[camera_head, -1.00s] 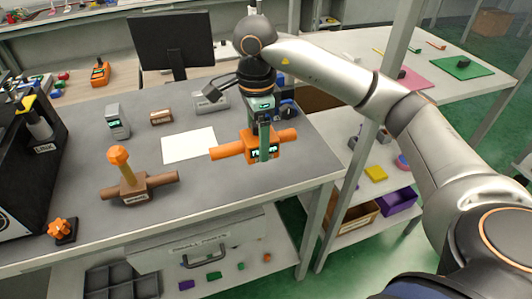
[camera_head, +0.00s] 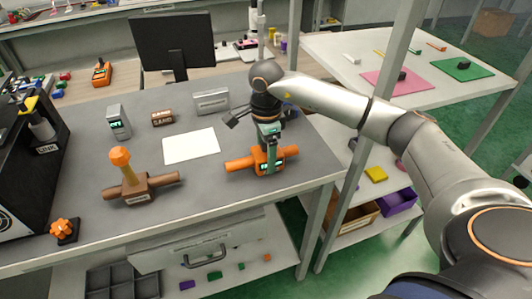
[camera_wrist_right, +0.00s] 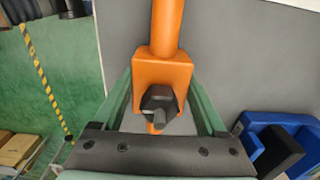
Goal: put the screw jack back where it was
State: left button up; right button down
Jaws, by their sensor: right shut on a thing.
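In the right wrist view the orange block (camera_wrist_right: 150,72) with a dark hexagonal nut sits between the fingers (camera_wrist_right: 160,100). I cannot tell whether its underside touches the bench. My left gripper is not in view.
A brown fixture with an orange-topped post (camera_head: 135,188) stands to the left. A white sheet (camera_head: 190,146), a grey label block (camera_head: 212,101) and a brown block (camera_head: 162,118) lie behind. The bench's right edge is close.

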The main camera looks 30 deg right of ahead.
jog(key=shift+f, duration=0.1)
jog(key=shift+c, duration=1.7)
grip_release()
jog(key=o, duration=0.3)
jog(key=shift+o, duration=0.2)
jog(key=shift+r, duration=0.25)
notch_tip(320, 180, up, 12)
jog(key=shift+f, duration=0.1)
jog(key=shift+s, duration=0.1)
